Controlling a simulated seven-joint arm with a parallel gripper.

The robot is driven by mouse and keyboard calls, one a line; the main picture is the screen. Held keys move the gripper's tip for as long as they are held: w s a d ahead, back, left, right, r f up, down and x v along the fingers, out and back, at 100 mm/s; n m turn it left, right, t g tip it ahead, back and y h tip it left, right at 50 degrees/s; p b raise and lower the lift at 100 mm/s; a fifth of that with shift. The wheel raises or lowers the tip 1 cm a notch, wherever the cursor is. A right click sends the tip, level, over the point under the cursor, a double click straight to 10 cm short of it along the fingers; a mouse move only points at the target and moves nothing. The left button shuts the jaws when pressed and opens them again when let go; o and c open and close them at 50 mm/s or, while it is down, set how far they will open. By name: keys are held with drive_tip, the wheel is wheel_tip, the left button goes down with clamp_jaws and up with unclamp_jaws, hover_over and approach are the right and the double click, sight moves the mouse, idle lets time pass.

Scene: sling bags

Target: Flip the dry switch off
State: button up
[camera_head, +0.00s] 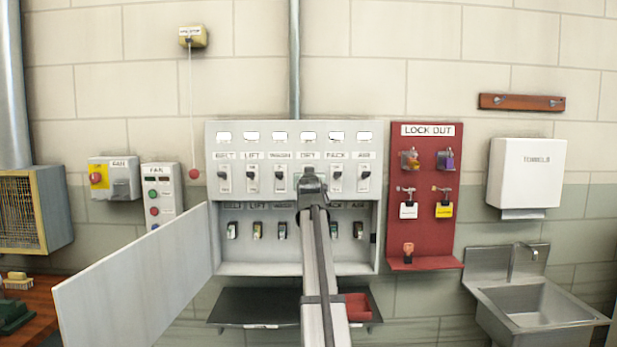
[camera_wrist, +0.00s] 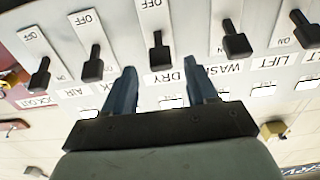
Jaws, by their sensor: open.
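The dry switch (camera_wrist: 159,55) is a black lever on a white plate above the DRY label in the wrist view. An OFF mark shows at the plate's top end, and the lever's black tip lies at the end away from it. My gripper (camera_wrist: 160,70) is open, its two blue-grey fingers spread to the left and right of that lever's line. Whether they touch the lever cannot be told. In the head view my gripper (camera_head: 312,182) covers most of the dry switch, below its label on the white switch panel (camera_head: 213,185).
Similar switches stand close on both sides, such as the wash switch (camera_wrist: 236,42) and pack switch (camera_wrist: 93,65). An open cabinet door (camera_head: 140,275) juts out at left. A red lockout board (camera_head: 426,225) hangs right of the panel. A dark shelf (camera_head: 255,305) is below.

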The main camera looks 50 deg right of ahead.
drive_tip(key=x, duration=0.5)
drive_tip(key=shift+w+d, duration=0.15)
drive_tip(key=c, duration=1)
drive_tip(key=shift+o, duration=0.2)
drive_tip(key=shift+f+t+h, duration=0.45)
drive_tip(key=shift+t+h, duration=0.05)
drive_tip(key=shift+f+t+h, duration=0.15)
drive_tip(key=shift+t+h, duration=0.35)
